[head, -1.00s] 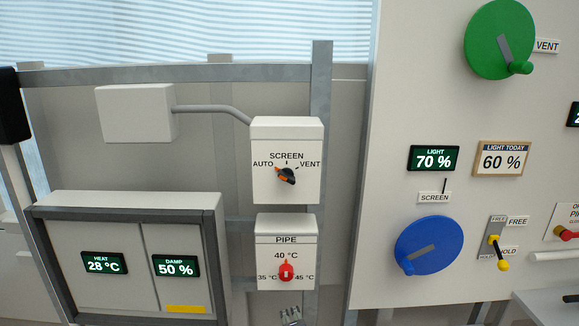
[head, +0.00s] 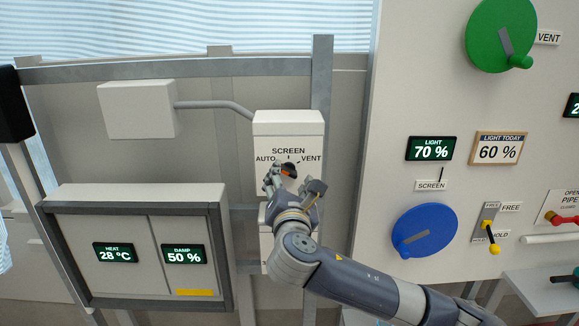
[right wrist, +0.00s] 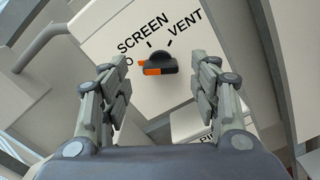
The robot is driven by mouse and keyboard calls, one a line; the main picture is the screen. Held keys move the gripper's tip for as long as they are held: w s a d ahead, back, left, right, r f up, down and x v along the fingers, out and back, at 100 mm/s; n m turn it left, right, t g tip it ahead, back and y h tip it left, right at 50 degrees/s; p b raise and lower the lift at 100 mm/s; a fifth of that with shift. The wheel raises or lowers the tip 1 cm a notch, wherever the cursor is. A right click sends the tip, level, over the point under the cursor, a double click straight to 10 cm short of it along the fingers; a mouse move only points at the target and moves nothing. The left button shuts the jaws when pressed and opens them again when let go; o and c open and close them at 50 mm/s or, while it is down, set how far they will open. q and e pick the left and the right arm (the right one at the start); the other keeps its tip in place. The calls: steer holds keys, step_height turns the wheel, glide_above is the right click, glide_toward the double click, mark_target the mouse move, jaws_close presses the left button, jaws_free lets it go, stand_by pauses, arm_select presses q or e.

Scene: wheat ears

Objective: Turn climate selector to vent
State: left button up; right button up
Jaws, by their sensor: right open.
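The climate selector is a black knob with an orange pointer on the white SCREEN box (head: 288,130); the knob (head: 290,168) is partly hidden by my right gripper in the head view. In the right wrist view the knob (right wrist: 160,63) shows clearly, its orange end pointing left toward the partly hidden AUTO label. The VENT label (right wrist: 184,27) is up and to the right of it. My right gripper (head: 294,184) is open in front of the box. Its fingers (right wrist: 158,78) stand on either side of the knob, apart from it. My left gripper is not in view.
The PIPE box below is mostly hidden behind my right arm. A grey post (head: 322,75) runs beside the SCREEN box. On the right panel are a green wheel (head: 490,30), a blue wheel (head: 425,222) and a yellow-handled lever (head: 490,235). A HEAT and DAMP cabinet (head: 140,195) stands left.

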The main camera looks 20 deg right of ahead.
mark_target(290, 173)
steer(key=shift+p+x, duration=0.4)
steer(key=shift+x, duration=0.85)
steer(key=shift+w+d, duration=0.15)
steer(key=shift+w, duration=0.5)
steer(key=shift+c, duration=0.6)
steer(key=shift+s, duration=0.1)
steer(key=c, duration=1)
